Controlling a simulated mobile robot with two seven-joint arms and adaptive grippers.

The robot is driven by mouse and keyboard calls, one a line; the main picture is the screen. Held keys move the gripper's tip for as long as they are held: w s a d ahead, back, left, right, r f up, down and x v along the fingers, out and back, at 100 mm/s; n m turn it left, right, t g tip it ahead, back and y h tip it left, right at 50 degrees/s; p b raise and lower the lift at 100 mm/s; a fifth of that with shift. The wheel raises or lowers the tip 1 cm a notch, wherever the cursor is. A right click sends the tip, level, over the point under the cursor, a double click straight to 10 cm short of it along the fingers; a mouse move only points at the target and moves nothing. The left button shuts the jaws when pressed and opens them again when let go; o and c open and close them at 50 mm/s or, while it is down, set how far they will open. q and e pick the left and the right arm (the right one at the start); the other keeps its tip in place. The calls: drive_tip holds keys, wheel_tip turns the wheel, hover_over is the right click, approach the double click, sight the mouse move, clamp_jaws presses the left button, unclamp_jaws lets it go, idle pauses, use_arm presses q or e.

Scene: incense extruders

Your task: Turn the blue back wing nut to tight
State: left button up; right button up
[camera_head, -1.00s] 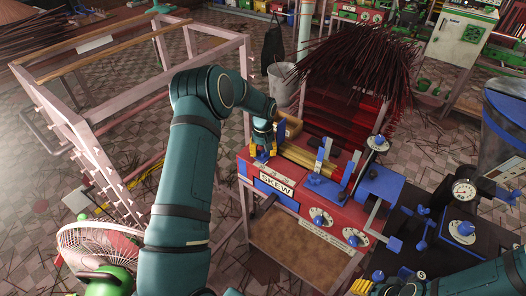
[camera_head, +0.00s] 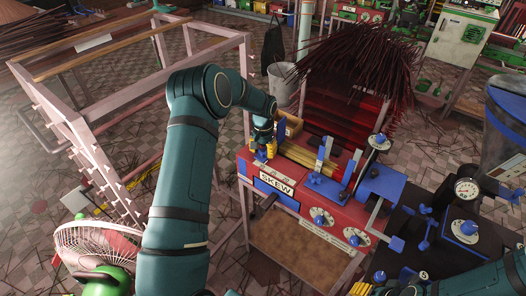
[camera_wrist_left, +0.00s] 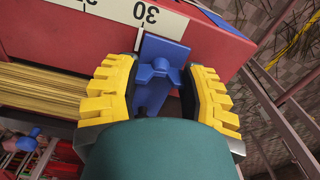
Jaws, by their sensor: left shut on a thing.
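A blue wing nut (camera_wrist_left: 160,70) sits on a blue bracket (camera_wrist_left: 148,98) beside the white number scale, in the left wrist view. My left gripper (camera_head: 264,152) is at the left end of the red machine (camera_head: 300,200) marked SKEW. Its yellow fingers stand on either side of the wing nut and bracket in the left wrist view (camera_wrist_left: 165,92), shut on the wing nut. The exact contact is hard to see. My right gripper (camera_head: 372,286) shows only as yellow finger parts at the bottom edge, so its opening is unclear.
A second blue guide (camera_head: 320,178) stands farther right on the machine, by the light sticks (camera_head: 298,154). Dark incense sticks (camera_head: 358,62) are heaped behind. A pink frame (camera_head: 100,150) stands left, and a fan (camera_head: 95,245) is at lower left. A pressure gauge (camera_head: 467,189) is right.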

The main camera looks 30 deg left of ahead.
use_arm(q)
drive_tip(key=shift+m, duration=0.8)
drive_tip(key=o, duration=1.2)
drive_tip(key=shift+o, duration=0.2)
drive_tip(key=shift+r, duration=0.1)
wheel_tip(320, 180, up, 12)
